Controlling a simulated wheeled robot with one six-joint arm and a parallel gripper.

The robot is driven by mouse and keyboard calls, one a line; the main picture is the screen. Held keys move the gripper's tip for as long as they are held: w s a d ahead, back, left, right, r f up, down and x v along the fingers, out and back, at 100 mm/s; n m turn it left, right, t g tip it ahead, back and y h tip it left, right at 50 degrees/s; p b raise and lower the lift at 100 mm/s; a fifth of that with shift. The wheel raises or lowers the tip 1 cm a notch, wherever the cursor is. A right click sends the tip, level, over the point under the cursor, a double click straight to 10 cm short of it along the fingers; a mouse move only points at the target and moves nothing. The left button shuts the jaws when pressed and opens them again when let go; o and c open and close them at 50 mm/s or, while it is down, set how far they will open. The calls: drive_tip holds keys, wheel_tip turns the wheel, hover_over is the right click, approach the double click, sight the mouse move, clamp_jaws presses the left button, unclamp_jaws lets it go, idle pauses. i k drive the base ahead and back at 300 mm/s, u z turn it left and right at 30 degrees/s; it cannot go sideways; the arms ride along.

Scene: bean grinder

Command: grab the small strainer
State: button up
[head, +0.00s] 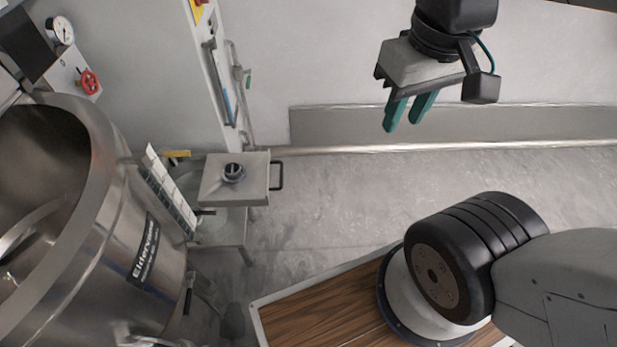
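I cannot make out a thing that is clearly a small strainer in the head view. A square metal box-like piece (212,190) with a black round knob on top and a dark handle on its right side sits on a metal stand at left centre. I cannot tell whether it is the strainer or covers it. My gripper (405,122) hangs at the top, right of centre, with its two green fingers pointing down. The fingers are apart with nothing between them. It is well up and to the right of the metal piece, touching nothing.
A large steel drum (150,215) marked "Eldervane" fills the left side. My wood-topped base is at the bottom. The grey floor (335,205) in the middle is clear.

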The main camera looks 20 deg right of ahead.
sight(233, 170)
drive_tip(key=z, duration=0.8)
drive_tip(key=k, duration=1.05)
drive_tip(key=z, duration=0.8)
drive_tip(key=i, duration=1)
drive_tip(key=u, duration=0.8)
drive_tip(key=i, duration=0.85)
drive_tip(key=u, duration=1.3)
drive_tip(key=i, duration=0.35)
drive_tip(key=u, duration=0.35)
